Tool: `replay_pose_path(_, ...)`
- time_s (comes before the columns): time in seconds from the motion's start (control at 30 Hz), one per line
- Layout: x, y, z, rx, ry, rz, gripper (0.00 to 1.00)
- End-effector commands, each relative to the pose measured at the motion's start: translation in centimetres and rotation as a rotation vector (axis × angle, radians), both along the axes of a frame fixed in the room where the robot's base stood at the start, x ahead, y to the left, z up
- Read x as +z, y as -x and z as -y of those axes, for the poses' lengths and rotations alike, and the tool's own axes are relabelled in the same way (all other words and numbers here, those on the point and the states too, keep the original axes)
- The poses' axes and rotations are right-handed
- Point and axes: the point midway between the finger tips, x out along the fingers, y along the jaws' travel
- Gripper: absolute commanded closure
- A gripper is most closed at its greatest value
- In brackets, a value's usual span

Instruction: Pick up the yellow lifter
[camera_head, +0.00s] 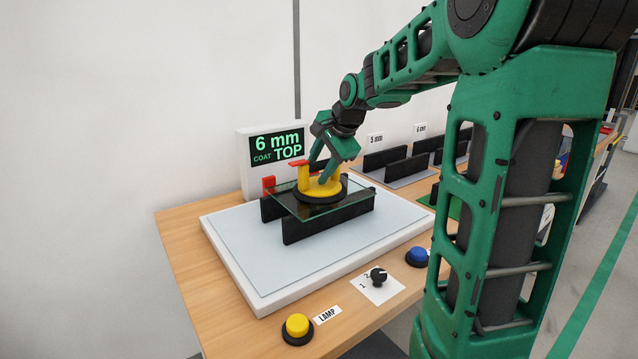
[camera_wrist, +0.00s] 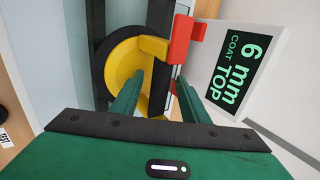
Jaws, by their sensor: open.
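The yellow lifter (camera_head: 323,188) has a round black-rimmed base and a red lever, and it stands on a glass pane (camera_head: 289,204). The pane lies on black rails (camera_head: 318,222) on a white lit board. My gripper (camera_head: 335,165) is open and reaches down at the lifter's top. In the wrist view the lifter (camera_wrist: 122,62) is below my gripper (camera_wrist: 157,92). The two green fingers stand apart, with part of the yellow handle between them. The red lever (camera_wrist: 187,38) is by the right finger. I cannot tell whether a finger touches the lifter.
A sign (camera_head: 277,147) reading "6 mm COAT TOP" stands close behind the lifter. Black racks (camera_head: 395,160) stand to the right. A yellow lamp button (camera_head: 297,326), a dial (camera_head: 378,277) and a blue button (camera_head: 417,256) are along the front edge. The board's front is clear.

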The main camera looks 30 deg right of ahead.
Motion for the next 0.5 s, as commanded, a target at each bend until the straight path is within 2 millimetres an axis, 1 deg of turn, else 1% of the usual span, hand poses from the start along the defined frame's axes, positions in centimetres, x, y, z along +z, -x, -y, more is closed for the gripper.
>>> replay_pose_path(0.03, -0.03, 0.01, -0.02, 0.001, -0.001, -0.001, 0.59)
replay_pose_path(0.07, -0.03, 0.01, -0.02, 0.001, -0.001, -0.001, 0.61)
replay_pose_path(0.1, -0.03, 0.01, -0.03, 0.001, -0.001, -0.001, 0.71)
replay_pose_path(0.17, -0.03, 0.01, -0.03, 0.001, -0.001, -0.001, 0.85)
replay_pose_path(0.2, -0.02, 0.01, -0.03, 0.001, -0.001, -0.001, 0.95)
replay_pose_path(0.23, -0.02, 0.01, -0.03, 0.001, -0.001, -0.001, 1.00)
replay_pose_path(0.5, 0.04, -0.01, -0.02, 0.001, -0.001, 0.000, 1.00)
